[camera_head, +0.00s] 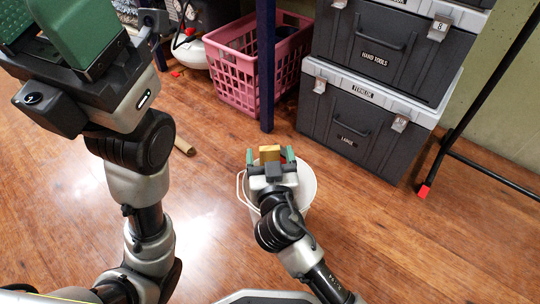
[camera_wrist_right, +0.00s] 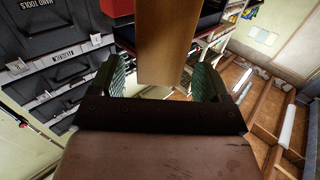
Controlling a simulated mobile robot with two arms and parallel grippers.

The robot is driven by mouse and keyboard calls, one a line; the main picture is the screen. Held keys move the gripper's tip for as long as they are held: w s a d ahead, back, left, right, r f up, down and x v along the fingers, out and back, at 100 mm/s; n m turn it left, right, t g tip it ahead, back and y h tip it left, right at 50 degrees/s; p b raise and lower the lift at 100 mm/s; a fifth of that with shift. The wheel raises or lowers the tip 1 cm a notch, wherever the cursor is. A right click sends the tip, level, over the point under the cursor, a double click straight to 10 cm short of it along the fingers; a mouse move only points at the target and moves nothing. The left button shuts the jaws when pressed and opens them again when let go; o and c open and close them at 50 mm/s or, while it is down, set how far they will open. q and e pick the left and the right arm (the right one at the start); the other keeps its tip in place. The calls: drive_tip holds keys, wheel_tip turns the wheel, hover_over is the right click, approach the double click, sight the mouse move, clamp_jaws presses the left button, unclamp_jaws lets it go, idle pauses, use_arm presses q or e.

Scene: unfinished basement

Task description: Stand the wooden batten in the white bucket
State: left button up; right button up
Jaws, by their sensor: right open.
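The white bucket (camera_head: 308,188) stands on the wood floor, partly covered by my right arm, its handle at the left. My right gripper (camera_head: 270,158) is over the bucket with its green-padded fingers apart. The batten's pale wooden end (camera_head: 269,152) shows between them. In the right wrist view the batten (camera_wrist_right: 166,40) lies between the open fingers (camera_wrist_right: 165,82), with gaps at both sides. Its lower part is hidden in the head view, so I cannot tell how it rests in the bucket. My left gripper (camera_head: 50,30) is at the upper left, away from the bucket, its fingertips cut off.
Stacked grey tool boxes (camera_head: 360,125) stand behind and right of the bucket. A pink crate (camera_head: 235,75) and a dark blue post (camera_head: 266,70) are behind it. A small brown piece (camera_head: 184,147) lies on the floor by my left arm. Floor at the lower right is clear.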

drive_tip(key=s+d+p, duration=0.1)
drive_tip(key=s, duration=0.9)
drive_tip(key=shift+s+d+p, duration=0.3)
drive_tip(key=shift+s+p, duration=0.05)
drive_tip(key=shift+p, duration=0.05)
idle(0.4)
